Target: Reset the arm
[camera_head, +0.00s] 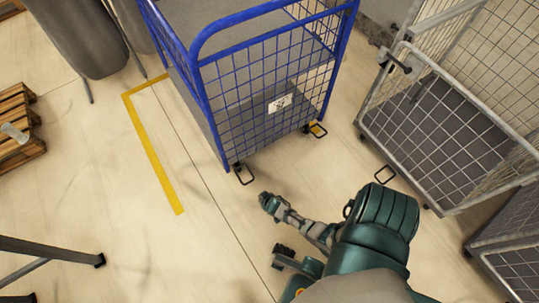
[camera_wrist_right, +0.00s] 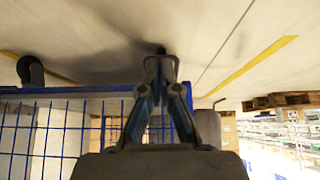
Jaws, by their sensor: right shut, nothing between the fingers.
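My right gripper (camera_wrist_right: 161,68) shows in the right wrist view with its two fingers drawn together at the tips. Nothing is between them. In the head view, teal and grey links of my own arm fill the lower right, over the floor in front of the blue cage cart. My left gripper does not show in either view.
A blue cage cart (camera_head: 268,95) stands at the top centre, and its blue rail (camera_wrist_right: 65,90) shows in the wrist view. Grey mesh carts (camera_head: 440,130) stand at the right. A wooden pallet (camera_head: 18,125) lies at the left. The floor around the yellow line (camera_head: 153,155) is clear.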

